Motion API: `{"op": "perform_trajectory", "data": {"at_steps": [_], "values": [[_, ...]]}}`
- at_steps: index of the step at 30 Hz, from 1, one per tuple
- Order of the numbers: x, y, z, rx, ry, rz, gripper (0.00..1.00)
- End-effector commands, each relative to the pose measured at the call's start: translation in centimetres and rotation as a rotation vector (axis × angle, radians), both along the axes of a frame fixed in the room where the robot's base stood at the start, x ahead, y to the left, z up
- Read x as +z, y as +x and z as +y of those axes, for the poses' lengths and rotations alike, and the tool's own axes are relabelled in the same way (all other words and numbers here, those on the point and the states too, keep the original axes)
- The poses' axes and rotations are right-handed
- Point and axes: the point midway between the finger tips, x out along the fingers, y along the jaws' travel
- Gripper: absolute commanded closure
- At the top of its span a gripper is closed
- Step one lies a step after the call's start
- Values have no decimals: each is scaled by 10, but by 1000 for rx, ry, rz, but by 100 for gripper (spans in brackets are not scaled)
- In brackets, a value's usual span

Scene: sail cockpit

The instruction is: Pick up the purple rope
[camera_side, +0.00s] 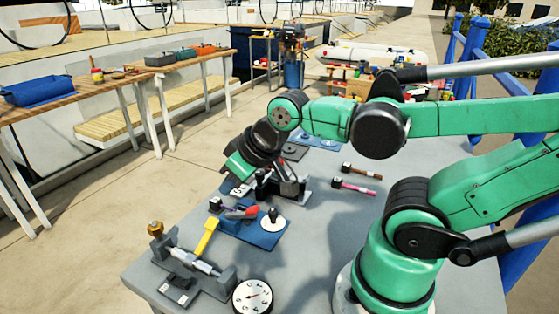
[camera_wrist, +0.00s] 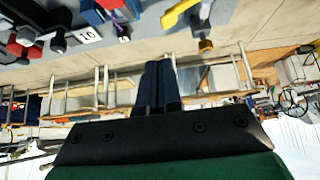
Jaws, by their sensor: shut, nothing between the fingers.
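No rope can be clearly made out. A small purple piece (camera_wrist: 124,36) also shows near the top of the wrist view, beside a numbered tag. A pink-handled tool (camera_side: 354,187) lies further right on the table. My gripper (camera_wrist: 158,66) has its two dark fingers together and empty, apart from the purple piece. In the side view my wrist is above the far left part of the table, and the fingertips are hard to make out.
A blue plate (camera_side: 262,234) holds a white round piece with a black knob. A yellow lever (camera_side: 207,237), a clamp-like fixture (camera_side: 190,262) and a dial (camera_side: 252,296) stand at the front. A brown-handled tool (camera_side: 362,172) lies at the right.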

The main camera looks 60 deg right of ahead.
Motion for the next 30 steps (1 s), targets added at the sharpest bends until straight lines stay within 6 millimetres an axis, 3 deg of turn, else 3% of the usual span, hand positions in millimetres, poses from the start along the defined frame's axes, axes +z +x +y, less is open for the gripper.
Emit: {"op": "perform_trajectory", "data": {"at_steps": [9,16,26,30], "values": [[0,0,0,0,0,1,100],[0,0,0,0,0,1,35],[0,1,-1,-1,-1,3,34],[-1,12,-7,-6,-5,27,34]]}}
